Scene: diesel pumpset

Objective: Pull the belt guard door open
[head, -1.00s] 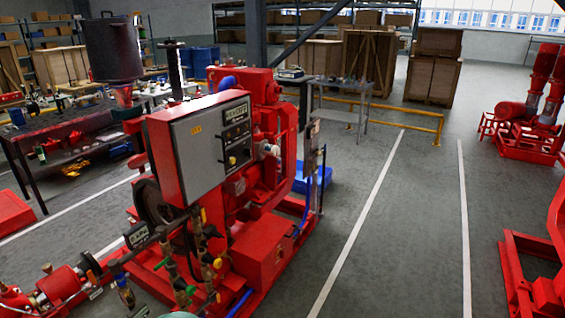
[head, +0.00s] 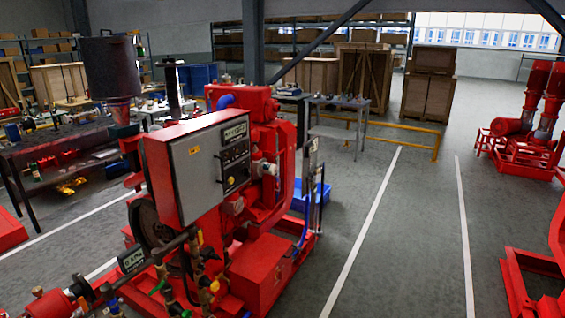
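The red diesel pumpset (head: 262,272) stands on the floor left of centre. Its control cabinet (head: 207,164) has a grey front with a handle and switches, and red sides. A dark round wheel (head: 148,228) shows below the cabinet's left side, partly hidden by pipes and valves. I cannot clearly pick out the belt guard door or tell whether it is open; part of the machine is hidden behind the cabinet. Neither of my grippers is in view.
Pipes with valves (head: 190,268) run along the pumpset's near left side. A workbench (head: 62,162) stands at left. A grey table (head: 338,118) and yellow rail (head: 395,142) are behind. Another red machine (head: 535,270) is at right. The floor between white lines (head: 415,235) is clear.

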